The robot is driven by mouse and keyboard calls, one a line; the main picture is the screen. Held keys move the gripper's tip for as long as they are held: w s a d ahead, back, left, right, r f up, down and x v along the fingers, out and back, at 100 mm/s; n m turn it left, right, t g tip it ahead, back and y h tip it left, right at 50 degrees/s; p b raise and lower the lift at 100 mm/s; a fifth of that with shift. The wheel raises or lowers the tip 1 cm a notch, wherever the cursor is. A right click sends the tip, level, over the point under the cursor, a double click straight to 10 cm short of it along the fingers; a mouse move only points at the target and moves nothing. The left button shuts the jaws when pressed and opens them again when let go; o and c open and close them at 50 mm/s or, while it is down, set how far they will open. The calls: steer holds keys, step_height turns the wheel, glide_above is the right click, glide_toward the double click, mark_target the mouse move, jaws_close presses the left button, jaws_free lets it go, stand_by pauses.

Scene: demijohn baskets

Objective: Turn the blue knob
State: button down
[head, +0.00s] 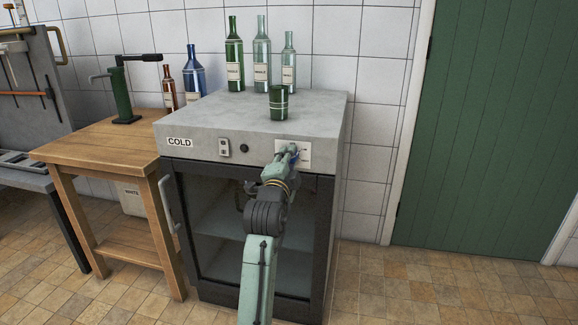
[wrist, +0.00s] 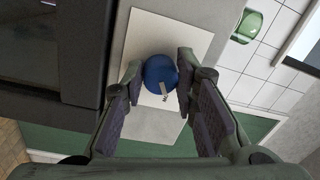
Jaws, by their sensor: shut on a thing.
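The blue knob (wrist: 160,74) sits on a white plate (wrist: 150,30) in the wrist view. It is round, with a pale mark on its lower part beside small dark lettering, partly readable. My gripper (wrist: 161,67) is shut on the knob, one finger on each side of it. In the head view my gripper (head: 290,152) is at the white plate (head: 305,153) on the front panel of the grey cold cabinet (head: 200,135). There the knob is mostly hidden by my gripper.
A black button (head: 244,148) and a small switch (head: 224,147) are on the panel, left of my gripper. A green cup (head: 278,103) and several bottles (head: 262,62) stand on the cabinet top. A wooden table (head: 95,145) stands left; floor at right is clear.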

stand_by(0.3)
steer(key=c, duration=1.3)
jaws_free()
steer(key=s, duration=0.4)
steer(key=s+a, duration=0.1)
steer(key=s, duration=0.7)
steer(key=shift+a+f, duration=0.2)
steer(key=shift+f, duration=0.1)
